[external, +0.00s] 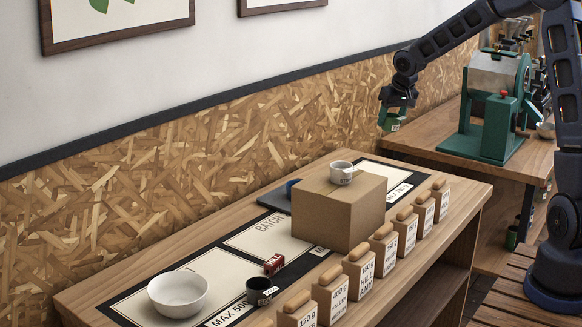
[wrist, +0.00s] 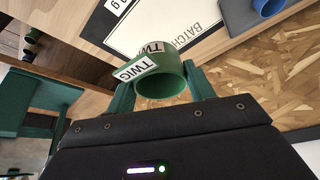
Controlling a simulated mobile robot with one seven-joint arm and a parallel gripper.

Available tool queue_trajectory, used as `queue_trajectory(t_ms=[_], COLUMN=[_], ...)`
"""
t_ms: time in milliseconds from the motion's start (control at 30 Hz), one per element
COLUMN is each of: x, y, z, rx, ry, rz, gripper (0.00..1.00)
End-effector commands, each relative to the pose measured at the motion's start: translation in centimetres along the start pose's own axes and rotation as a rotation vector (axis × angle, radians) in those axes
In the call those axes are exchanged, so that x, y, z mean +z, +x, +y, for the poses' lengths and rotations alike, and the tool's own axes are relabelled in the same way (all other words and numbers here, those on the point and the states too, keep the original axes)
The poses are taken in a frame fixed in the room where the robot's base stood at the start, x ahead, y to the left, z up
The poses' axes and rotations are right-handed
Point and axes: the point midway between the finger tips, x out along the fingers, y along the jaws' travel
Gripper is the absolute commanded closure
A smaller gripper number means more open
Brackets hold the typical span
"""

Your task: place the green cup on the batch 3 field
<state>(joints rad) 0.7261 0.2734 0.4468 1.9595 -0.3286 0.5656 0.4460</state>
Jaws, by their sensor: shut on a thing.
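The green cup (wrist: 162,82) with a TWIG tag is between the two fingers of my gripper (wrist: 160,88) in the wrist view. In the external view my gripper (external: 396,106) is shut on it, high above the far right end of the counter, and the cup (external: 391,123) is small there. The rightmost field (external: 398,182) of the batch mat is partly hidden behind a cardboard box. Its batch number cannot be read. A field marked BATCH (wrist: 165,28) also shows in the wrist view, its number cut off.
The cardboard box (external: 335,213) stands on the mat with a white cup (external: 341,172) on top. A white bowl (external: 178,293), a dark cup (external: 259,290) and a red tin (external: 274,264) stand further left. Labelled bean blocks (external: 384,248) line the front edge. A green roaster (external: 492,105) stands right.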

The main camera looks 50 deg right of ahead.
Motion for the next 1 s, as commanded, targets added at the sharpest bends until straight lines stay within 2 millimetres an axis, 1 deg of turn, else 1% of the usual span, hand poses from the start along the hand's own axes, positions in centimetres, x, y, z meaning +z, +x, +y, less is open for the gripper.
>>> queue_trajectory(t_ms=[33, 100, 300, 400, 500, 633, 767, 1000], x=[-1.2, -2.9, -6.9, -8.4, -9.3, -10.0, -9.7, -7.8], y=[0.6, 1.2, 3.1, 3.9, 4.5, 4.9, 6.2, 10.8], z=[-0.9, -1.8, -4.4, -5.5, -6.3, -6.9, -6.9, -6.8], rx=[-0.008, -0.014, -0.026, -0.028, -0.028, -0.028, -0.027, -0.028], ry=[-0.012, -0.026, -0.07, -0.09, -0.104, -0.115, -0.118, -0.117], rz=[-0.002, -0.002, -0.002, -0.002, -0.003, -0.001, -0.005, -0.005], gripper=[0.71, 0.71, 0.71, 0.71, 0.71, 0.71, 0.71, 0.71])
